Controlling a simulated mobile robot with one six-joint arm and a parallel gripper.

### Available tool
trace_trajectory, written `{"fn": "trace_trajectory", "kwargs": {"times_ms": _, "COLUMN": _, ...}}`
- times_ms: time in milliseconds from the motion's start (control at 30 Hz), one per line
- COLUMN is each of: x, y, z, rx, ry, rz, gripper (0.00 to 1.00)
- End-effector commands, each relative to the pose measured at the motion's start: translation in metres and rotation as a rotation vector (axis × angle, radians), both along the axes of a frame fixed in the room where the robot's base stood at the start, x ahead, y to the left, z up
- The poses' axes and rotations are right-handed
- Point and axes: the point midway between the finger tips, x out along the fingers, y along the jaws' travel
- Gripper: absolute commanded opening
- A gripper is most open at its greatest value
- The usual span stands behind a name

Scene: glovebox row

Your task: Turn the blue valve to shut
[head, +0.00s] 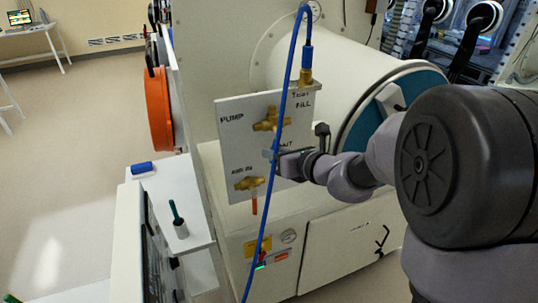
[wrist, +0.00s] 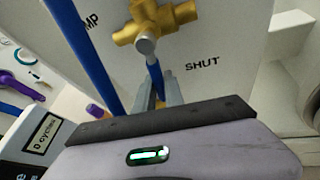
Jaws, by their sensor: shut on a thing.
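The blue valve has a brass body (wrist: 160,20) on the white panel, and a silver hub. Its blue handle (wrist: 154,76) hangs down from the hub in the wrist view, with the printed word SHUT (wrist: 202,64) to its right. My gripper (wrist: 158,92) has a finger on each side of the handle and is shut on it; the fingers hide its lower end. In the head view the brass body (head: 268,122) is beside the PUMP label, with my gripper (head: 272,155) just below it. The handle is hidden there.
A blue hose (head: 284,110) runs down across the panel (head: 232,143), close in front of my gripper. A lower brass valve (head: 250,183) has a red handle (head: 254,206) pointing down. The round chamber (head: 340,65) is behind, and an orange port (head: 158,108) is at left.

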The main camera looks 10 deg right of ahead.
Motion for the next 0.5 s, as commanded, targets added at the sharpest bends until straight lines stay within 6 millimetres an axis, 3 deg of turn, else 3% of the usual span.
{"fn": "trace_trajectory", "kwargs": {"times_ms": 500, "x": 0.0032, "y": -0.0107, "z": -0.0012, "rx": -0.170, "ry": -0.049, "rz": -0.001, "gripper": 0.00}}
